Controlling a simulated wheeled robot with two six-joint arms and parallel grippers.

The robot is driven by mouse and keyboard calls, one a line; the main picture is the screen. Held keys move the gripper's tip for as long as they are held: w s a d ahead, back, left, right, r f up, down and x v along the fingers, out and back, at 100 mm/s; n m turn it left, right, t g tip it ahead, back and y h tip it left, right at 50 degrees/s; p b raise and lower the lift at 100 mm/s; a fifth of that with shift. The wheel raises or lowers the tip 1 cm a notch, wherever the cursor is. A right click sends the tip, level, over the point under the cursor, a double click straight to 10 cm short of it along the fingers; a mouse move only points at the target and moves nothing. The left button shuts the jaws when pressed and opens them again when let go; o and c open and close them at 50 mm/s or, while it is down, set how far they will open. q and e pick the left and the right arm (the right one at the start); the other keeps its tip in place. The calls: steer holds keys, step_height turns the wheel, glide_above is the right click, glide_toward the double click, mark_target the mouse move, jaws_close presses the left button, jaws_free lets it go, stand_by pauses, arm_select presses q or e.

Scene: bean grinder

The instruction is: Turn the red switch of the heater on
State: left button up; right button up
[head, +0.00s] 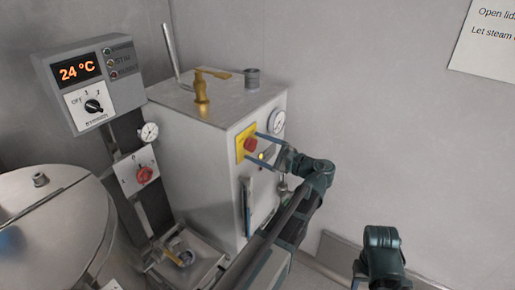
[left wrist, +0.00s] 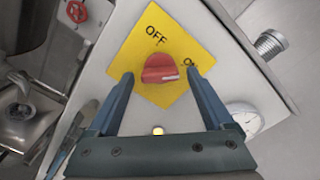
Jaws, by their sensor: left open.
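The heater (head: 205,150) is a grey metal box with a yellow switch plate (head: 240,155) on its front. The red switch (head: 250,145) sits on that plate. In the left wrist view the red switch (left wrist: 160,68) shows a white mark on its lower right side; "OFF" is printed above it and a partly hidden label lies to the right. My left gripper (head: 256,147) is open at the plate. Its fingertips (left wrist: 160,75) appear on both sides of the switch; contact cannot be told. My right arm shows at the lower right, its gripper mostly out of frame.
A control box (head: 88,85) reading 24 °C stands left of the heater, with another red knob (head: 144,174) below it. A round metal vessel (head: 60,235) is at the far left. A gauge (head: 277,121) sits near my left gripper. A brass valve (head: 201,90) stands on top.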

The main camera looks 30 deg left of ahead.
arm_select(q)
steer(key=s+d, duration=0.1)
steer(key=d, duration=1.2)
steer(key=shift+d, duration=0.4)
steer(key=s+f+n+g+h, duration=0.1)
steer(key=s+f+n+h, duration=0.25)
steer(key=f+h, duration=0.5)
steer(key=s+f+n+h, duration=0.3)
steer(key=s+f+h, duration=0.2)
steer(key=f, duration=0.7)
steer(key=s+d+r+h+p, duration=0.1)
steer(key=s+d+r+p, duration=0.1)
steer(key=d, duration=0.6)
steer(key=s+d+r+h+p, duration=0.2)
steer(key=s+d, duration=0.3)
steer(key=d, duration=0.3)
steer(key=shift+s+d+g+p, duration=0.15)
steer(key=shift+d+g+p, duration=0.2)
steer(key=shift+p, duration=0.35)
